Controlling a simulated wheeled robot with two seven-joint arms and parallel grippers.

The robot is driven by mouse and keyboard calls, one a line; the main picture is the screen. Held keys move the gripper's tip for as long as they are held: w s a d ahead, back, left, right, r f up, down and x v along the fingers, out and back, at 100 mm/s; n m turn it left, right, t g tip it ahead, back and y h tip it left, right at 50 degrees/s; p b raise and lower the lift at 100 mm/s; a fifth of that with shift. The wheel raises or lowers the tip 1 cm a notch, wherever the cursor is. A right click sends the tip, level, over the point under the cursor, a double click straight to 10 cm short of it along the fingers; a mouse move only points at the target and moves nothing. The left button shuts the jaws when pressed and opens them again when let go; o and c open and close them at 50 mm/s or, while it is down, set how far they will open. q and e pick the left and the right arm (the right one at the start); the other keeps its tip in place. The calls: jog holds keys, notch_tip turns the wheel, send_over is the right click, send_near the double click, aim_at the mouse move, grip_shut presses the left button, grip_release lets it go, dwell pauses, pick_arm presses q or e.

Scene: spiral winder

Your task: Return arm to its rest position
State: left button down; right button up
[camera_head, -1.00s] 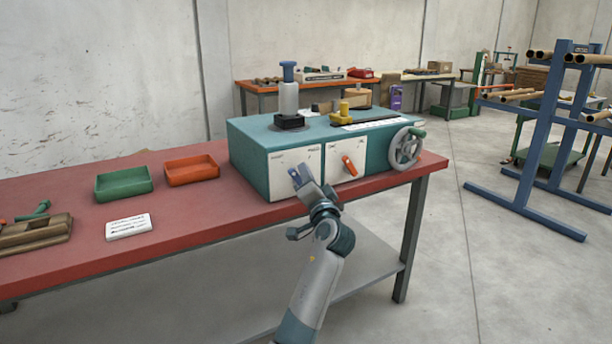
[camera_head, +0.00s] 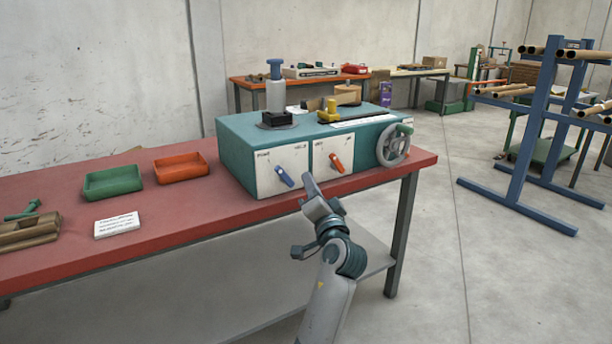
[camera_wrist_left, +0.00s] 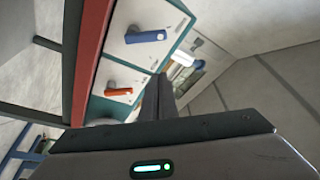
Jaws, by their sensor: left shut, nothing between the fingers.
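My left gripper (camera_head: 309,186) is shut and empty, in front of the teal winder machine (camera_head: 235,146) and near the table's front edge. Its closed fingers also show in the left wrist view (camera_wrist_left: 158,98). It stands apart from the blue lever (camera_head: 284,177) and the orange lever (camera_head: 337,163) on the machine's white front panels. The wrist view also shows the blue lever (camera_wrist_left: 146,37) and the orange lever (camera_wrist_left: 118,92). My right gripper is in neither view.
The red table (camera_head: 190,215) carries a green tray (camera_head: 112,184), an orange tray (camera_head: 181,169) and a white card (camera_head: 116,225). A handwheel (camera_head: 394,146) sits at the machine's right end. A blue rack (camera_head: 530,130) stands at right; the floor between is clear.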

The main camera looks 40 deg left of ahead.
pick_arm(q)
jog(key=shift+s+d, duration=0.25)
jog(key=shift+d, duration=0.05)
jog(key=shift+f, duration=0.15)
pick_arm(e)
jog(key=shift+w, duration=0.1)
